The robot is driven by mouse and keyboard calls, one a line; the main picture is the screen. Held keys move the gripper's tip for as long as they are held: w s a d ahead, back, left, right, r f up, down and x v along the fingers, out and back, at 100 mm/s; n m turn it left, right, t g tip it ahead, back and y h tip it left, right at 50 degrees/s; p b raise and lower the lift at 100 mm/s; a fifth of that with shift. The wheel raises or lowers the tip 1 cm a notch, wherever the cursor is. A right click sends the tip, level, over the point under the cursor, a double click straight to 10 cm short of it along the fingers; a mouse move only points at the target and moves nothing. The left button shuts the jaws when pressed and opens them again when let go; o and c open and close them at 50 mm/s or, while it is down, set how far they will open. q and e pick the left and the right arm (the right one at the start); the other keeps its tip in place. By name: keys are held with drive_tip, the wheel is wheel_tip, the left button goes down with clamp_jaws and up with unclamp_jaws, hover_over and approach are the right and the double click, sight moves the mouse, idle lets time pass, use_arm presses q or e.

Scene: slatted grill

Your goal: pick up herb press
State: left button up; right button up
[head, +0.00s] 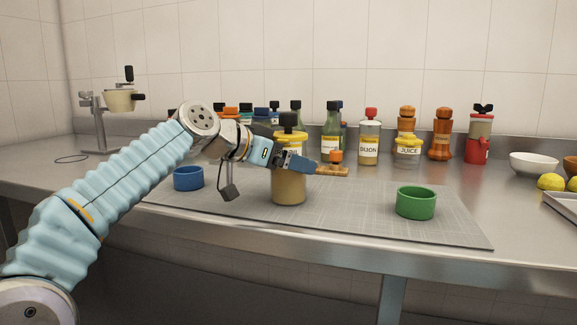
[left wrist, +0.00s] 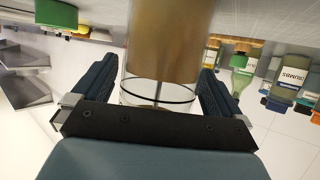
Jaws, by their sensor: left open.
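The herb press appears to be the clear cylinder with brown contents and a black top (head: 289,188). It stands upright on the grey mat (head: 340,227) in the middle of the head view. My left gripper (head: 308,165) is at its upper part, reaching in from the left. In the left wrist view, which looks upside down, the cylinder (left wrist: 168,45) sits between the two open fingers of my left gripper (left wrist: 158,80), with a thin rod showing inside its clear section. I cannot tell whether the fingers touch it. My right gripper is not in view.
A blue cup (head: 188,179) stands left and a green cup (head: 416,203) right. Several bottles and jars, including a Dijon bottle (head: 369,145), line the back. A small wooden board (head: 332,171) lies behind the press.

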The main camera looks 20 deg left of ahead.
use_arm(q)
drive_tip(key=shift+w+d, duration=0.15)
drive_tip(key=c, duration=1.3)
drive_tip(key=shift+c, duration=0.2)
